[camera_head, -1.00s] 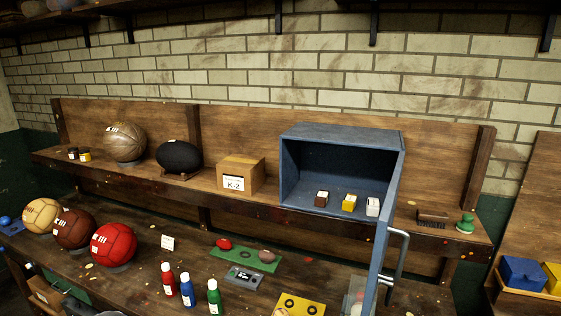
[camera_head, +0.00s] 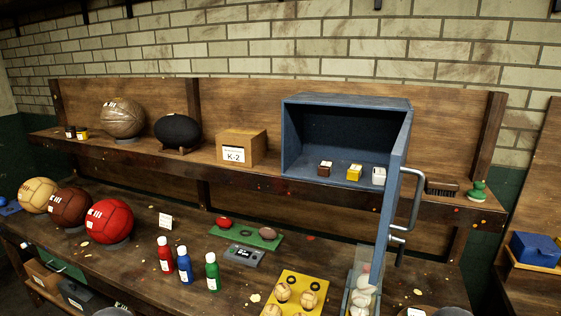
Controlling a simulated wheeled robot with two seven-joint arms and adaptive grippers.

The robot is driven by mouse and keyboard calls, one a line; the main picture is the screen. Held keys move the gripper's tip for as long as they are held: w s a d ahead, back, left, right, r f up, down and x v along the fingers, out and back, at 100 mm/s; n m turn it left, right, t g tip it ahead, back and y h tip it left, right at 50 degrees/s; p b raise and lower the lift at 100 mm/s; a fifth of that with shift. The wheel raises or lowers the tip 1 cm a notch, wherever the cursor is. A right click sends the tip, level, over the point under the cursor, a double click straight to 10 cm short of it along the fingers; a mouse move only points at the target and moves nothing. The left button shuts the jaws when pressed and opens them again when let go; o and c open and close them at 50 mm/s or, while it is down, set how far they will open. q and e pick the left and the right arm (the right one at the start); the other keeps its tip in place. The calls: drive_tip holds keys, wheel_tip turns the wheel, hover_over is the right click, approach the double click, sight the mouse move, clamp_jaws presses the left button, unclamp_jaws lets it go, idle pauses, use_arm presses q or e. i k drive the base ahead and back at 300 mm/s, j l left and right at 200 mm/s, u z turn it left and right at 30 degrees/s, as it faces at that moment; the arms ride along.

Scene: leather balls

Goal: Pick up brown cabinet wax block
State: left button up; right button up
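The brown wax block (camera_head: 324,168) stands inside the open blue cabinet (camera_head: 346,101) on the shelf, at the left of a row of three blocks. A yellow block (camera_head: 354,172) is beside it, and a white block (camera_head: 378,175) is at the right near the cabinet's door side. The blocks have pale labels or tops. The cabinet door (camera_head: 392,195) is swung open toward me, with a metal handle (camera_head: 413,205). Neither of my grippers can be made out in the view.
A K-2 box (camera_head: 241,147) and a black ball (camera_head: 178,131) stand left of the cabinet. A brush (camera_head: 441,185) and green piece (camera_head: 477,191) lie right of it. Bottles (camera_head: 185,264), a yellow ball tray (camera_head: 318,283) and a clear ball holder (camera_head: 362,290) occupy the bench below.

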sight(325, 167)
drive_tip(key=l+z, duration=0.1)
drive_tip(key=l, duration=0.45)
drive_tip(key=i+l+z, duration=0.1)
drive_tip(key=l, duration=0.45)
drive_tip(key=j+z, duration=0.15)
drive_tip(key=j, duration=0.35)
drive_tip(key=j+z, duration=0.2)
drive_tip(key=j, duration=0.35)
drive_tip(key=k+j+z, duration=0.15)
drive_tip(key=j, duration=0.3)
